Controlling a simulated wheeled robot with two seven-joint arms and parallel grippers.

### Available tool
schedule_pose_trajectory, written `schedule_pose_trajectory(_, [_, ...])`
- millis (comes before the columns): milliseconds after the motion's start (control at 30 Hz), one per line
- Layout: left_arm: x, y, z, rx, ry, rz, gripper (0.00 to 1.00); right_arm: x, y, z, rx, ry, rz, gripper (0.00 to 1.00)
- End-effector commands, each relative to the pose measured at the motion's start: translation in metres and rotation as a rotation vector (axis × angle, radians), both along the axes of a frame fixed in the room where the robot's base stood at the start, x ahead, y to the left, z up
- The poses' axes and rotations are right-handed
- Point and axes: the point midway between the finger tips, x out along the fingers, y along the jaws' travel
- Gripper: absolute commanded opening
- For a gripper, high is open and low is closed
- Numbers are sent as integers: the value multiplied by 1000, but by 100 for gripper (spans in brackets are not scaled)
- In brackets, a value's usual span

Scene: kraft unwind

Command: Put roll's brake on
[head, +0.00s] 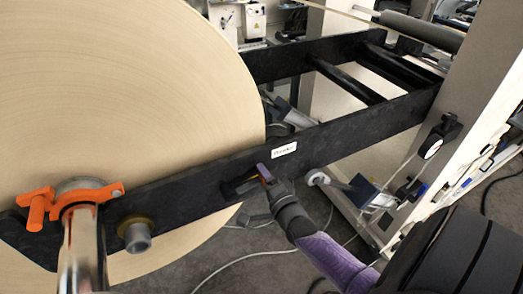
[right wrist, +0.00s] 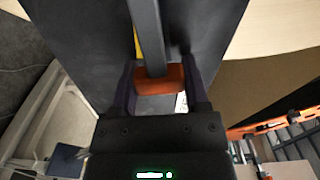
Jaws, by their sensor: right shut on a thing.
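The large kraft roll (head: 130,90) fills the left of the head view, beside a black arm beam (head: 340,140). The brake lever (right wrist: 147,35) shows in the right wrist view as a dark bar with an orange-red grip (right wrist: 160,78); a small bit of the grip (head: 264,173) shows in the head view at the beam's side. My right gripper (head: 262,187) is at the beam, shut on the lever's grip, which sits between its two fingers (right wrist: 162,85). The gripper partly hides the lever in the head view. My left gripper is not in view.
An orange clamp (head: 85,190) holds a chrome shaft (head: 83,250) at the lower left, near a round brass-collared knob (head: 136,232). A pale machine frame (head: 470,90) stands at the right. Cables (head: 255,255) lie on the grey floor.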

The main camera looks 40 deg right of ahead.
Motion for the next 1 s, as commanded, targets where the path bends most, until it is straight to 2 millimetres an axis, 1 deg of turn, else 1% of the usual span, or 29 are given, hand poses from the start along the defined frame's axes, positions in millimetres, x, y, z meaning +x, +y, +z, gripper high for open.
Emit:
schedule_pose_trajectory(33, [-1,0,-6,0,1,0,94,0,0,-6,23,-3,1,0])
schedule_pose_trajectory(300, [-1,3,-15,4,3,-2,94,-1,-1,-15,134,-29,1,0])
schedule_pose_trajectory(567, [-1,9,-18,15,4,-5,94,-1,-1,-18,172,-38,0,0])
schedule_pose_trajectory(933, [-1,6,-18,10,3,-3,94,-1,-1,-18,179,-37,0,0])
schedule_pose_trajectory(967, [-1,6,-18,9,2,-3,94,-1,-1,-19,179,-37,0,63])
schedule_pose_trajectory(1000, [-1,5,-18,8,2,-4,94,-1,-1,-19,179,-37,0,71])
